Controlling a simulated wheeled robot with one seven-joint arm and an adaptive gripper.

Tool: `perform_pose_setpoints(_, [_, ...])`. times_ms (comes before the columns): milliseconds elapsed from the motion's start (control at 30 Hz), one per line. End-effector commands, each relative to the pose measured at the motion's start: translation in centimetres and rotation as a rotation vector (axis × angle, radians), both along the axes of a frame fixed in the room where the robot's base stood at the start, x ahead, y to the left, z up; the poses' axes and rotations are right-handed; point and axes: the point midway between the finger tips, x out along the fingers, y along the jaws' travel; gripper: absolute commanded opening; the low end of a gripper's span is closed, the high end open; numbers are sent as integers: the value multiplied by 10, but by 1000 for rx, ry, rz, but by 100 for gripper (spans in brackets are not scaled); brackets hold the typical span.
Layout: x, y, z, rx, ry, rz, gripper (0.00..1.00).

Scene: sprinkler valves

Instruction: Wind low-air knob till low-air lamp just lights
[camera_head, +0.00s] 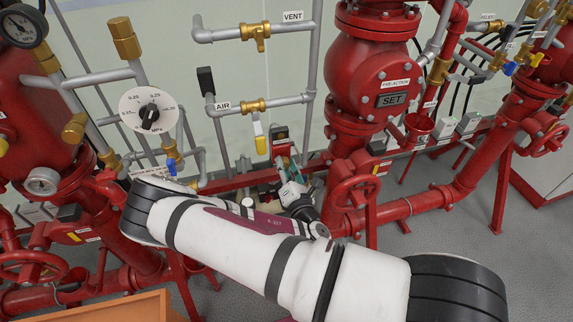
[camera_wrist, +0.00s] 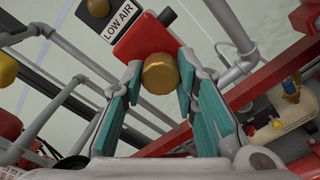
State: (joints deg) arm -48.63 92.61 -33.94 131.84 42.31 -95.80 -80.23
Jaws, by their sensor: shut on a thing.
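The brass low-air knob (camera_wrist: 160,74) sticks out from a red housing (camera_wrist: 143,37) in the wrist view. My gripper (camera_wrist: 160,68) has its teal-padded fingers on either side of the knob, shut on it near the fingertips. A LOW AIR label (camera_wrist: 121,20) is beside the housing. A round, dull amber-brown lamp (camera_wrist: 98,8) sits on a dark mount by the label, partly cut off by the top edge; it shows no bright glow. In the head view my gripper (camera_head: 287,168) is small beyond my arm, and the knob is not clearly seen there.
Grey pipes (camera_wrist: 235,35) run close to the housing. In the head view a yellow-handled air valve (camera_head: 259,135) hangs above left of my gripper, and the large red valve body (camera_head: 368,75) stands to its right. A red handwheel (camera_head: 357,195) is near my forearm.

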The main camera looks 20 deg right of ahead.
Motion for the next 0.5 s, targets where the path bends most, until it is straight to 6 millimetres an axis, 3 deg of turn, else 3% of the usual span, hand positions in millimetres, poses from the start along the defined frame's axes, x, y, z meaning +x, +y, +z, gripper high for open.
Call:
perform_pose_setpoints(133, [-4,-1,5,244,-13,-2,0])
perform_pose_setpoints(167, [-2,-1,3,248,-13,-1,32])
perform_pose_setpoints(233, [0,0,0,238,-11,0,46])
perform_pose_setpoints(500, [0,0,0,235,-12,0,46])
